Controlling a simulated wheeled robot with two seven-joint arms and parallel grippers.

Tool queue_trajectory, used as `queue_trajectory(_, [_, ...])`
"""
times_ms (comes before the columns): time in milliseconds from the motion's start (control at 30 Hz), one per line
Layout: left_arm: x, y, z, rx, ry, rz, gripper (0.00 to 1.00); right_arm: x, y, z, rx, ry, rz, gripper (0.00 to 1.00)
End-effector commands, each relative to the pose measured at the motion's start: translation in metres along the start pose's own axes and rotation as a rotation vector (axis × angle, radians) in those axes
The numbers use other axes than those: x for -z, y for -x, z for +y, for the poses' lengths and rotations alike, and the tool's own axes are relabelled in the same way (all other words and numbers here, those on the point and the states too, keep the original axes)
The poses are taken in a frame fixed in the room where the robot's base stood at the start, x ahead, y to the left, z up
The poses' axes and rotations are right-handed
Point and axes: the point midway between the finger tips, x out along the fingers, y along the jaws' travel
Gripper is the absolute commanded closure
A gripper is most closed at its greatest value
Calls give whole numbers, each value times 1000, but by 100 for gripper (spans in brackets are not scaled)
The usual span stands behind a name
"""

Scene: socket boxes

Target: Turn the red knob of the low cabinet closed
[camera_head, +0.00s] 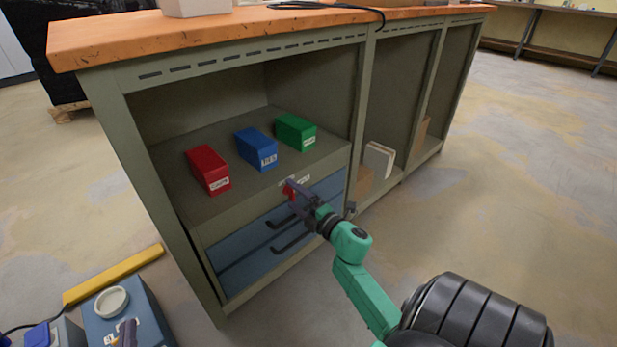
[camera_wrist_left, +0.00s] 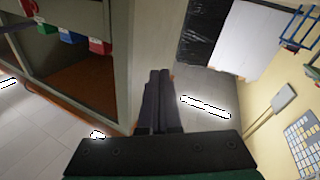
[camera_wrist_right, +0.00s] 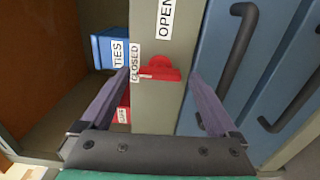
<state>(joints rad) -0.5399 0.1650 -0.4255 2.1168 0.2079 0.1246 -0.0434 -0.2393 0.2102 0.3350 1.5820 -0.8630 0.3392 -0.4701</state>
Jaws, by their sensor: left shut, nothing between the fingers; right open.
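The red knob (camera_wrist_right: 160,68) sits on the grey-green front strip of the low cabinet (camera_head: 225,215). In the right wrist view its bar lies across the picture, its left end near the CLOSED label (camera_wrist_right: 136,62); the OPEN label (camera_wrist_right: 166,18) is above it. My right gripper (camera_wrist_right: 159,76) is open, one finger on each side of the knob; I cannot tell whether they touch it. In the head view the gripper partly covers the knob (camera_head: 289,190). My left gripper (camera_head: 126,335) is shut and empty at the lower left, away from the knob; its fingers also show in the left wrist view (camera_wrist_left: 160,90).
Red (camera_head: 207,168), blue (camera_head: 256,148) and green (camera_head: 295,131) boxes stand on the shelf above the knob. Blue drawers (camera_head: 245,265) with protruding dark handles lie below it. A blue case (camera_head: 145,315) and a yellow bar (camera_head: 113,274) are at lower left. The floor at right is clear.

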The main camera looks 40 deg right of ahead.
Motion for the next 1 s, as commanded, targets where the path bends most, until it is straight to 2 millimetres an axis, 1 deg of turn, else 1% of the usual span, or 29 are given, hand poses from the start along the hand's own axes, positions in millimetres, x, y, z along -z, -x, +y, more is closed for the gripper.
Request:
queue_trajectory(67, [-3,1,0,2,5,-13,100,0,4,1,0,-1,0,5])
queue_trajectory(167, [-15,7,0,8,19,-51,100,0,11,0,1,-1,1,5])
queue_trajectory(200, [-23,11,1,12,27,-76,100,0,14,1,1,-1,1,5])
queue_trajectory(267, [-56,31,1,23,47,-169,100,0,19,1,1,-1,0,5])
queue_trajectory(300, [-67,38,2,26,56,-204,100,0,22,1,1,-2,-1,5])
queue_trajectory(467, [-98,63,5,37,86,-306,100,0,37,1,1,-1,0,5])
queue_trajectory(667, [-138,102,13,53,131,-450,100,0,57,1,2,-1,-1,5])
queue_trajectory(800, [-130,106,18,50,135,-485,100,0,100,2,6,-4,-3,5])
queue_trajectory(900, [-124,105,19,47,132,-493,100,0,123,2,5,-2,-3,5])
queue_trajectory(1000, [-122,104,20,45,129,-499,100,0,138,1,3,0,-1,5])
